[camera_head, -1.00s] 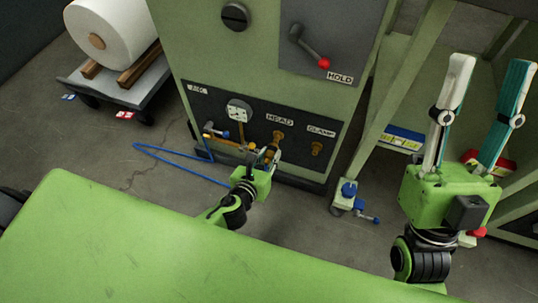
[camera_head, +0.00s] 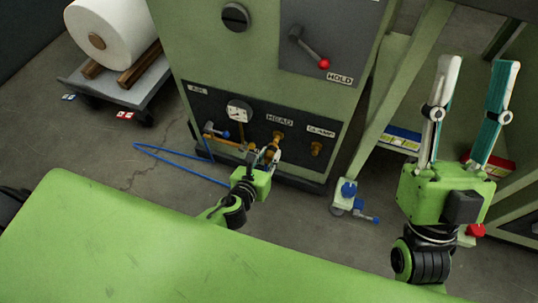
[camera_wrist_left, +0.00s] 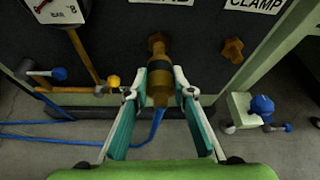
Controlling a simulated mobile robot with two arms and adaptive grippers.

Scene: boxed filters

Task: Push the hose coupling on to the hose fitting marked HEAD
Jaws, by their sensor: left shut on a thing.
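The hose coupling (camera_wrist_left: 160,88), brass with a black band, is between the fingers of my left gripper (camera_wrist_left: 160,98) in the left wrist view. The gripper is shut on it. The blue hose (camera_wrist_left: 152,132) hangs below it. The brass HEAD fitting (camera_wrist_left: 157,42) is straight beyond the coupling and in line with it. I cannot tell how far the coupling is over the fitting. In the head view, my left gripper (camera_head: 267,157) is just below the HEAD fitting (camera_head: 278,136), under the HEAD label (camera_head: 280,120). My right gripper (camera_head: 466,90) is open and empty at the right.
The bare CLAMP fitting (camera_head: 317,149) is right of HEAD on the dark panel. A gauge (camera_head: 239,112) and blue-handled valve (camera_head: 218,133) are at the left. Another blue-handled valve (camera_head: 348,190) stands low at the right. My green body fills the foreground.

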